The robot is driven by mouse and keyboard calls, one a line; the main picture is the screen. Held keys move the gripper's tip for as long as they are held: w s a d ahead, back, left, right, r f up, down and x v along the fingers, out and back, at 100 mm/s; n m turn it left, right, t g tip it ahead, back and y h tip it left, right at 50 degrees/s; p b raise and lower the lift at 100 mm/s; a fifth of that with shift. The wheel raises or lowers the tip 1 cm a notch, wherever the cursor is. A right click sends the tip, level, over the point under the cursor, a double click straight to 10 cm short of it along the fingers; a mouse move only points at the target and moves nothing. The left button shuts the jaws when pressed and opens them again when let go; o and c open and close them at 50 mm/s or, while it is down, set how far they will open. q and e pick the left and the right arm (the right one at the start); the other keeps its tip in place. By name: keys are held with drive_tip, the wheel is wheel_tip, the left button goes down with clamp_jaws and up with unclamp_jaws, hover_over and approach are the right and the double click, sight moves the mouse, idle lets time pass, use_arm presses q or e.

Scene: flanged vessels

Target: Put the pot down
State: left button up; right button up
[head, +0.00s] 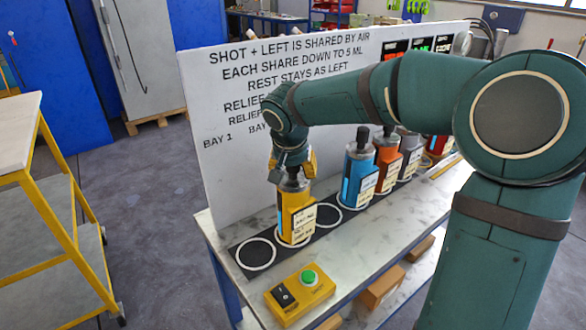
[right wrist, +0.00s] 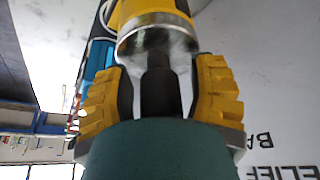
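The yellow pot (head: 298,216) stands upright inside a white ring on the dark strip of the bench, with a label plate on its side and a metal cap on top. Its cap also shows in the right wrist view (right wrist: 152,32), with a black knob (right wrist: 160,88) on it. My right gripper (head: 291,168) is right over the pot. In the right wrist view its yellow-backed fingers stand on either side of the knob, with a narrow pale gap on each side. They look open and not pressed on it. My left gripper is not in view.
An empty ring (head: 256,253) lies to the left of the pot. A blue pot (head: 357,178), an orange pot (head: 386,160) and more stand to the right. A yellow switch box (head: 300,295) with a green button is in front. A white lettered board (head: 225,110) rises behind.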

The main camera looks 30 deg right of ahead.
drive_tip(key=shift+r, duration=0.15)
drive_tip(key=shift+a+r, duration=0.1)
drive_tip(key=shift+r, duration=0.3)
drive_tip(key=p+v, duration=0.2)
drive_tip(key=v, duration=0.9)
drive_tip(key=shift+s, duration=0.15)
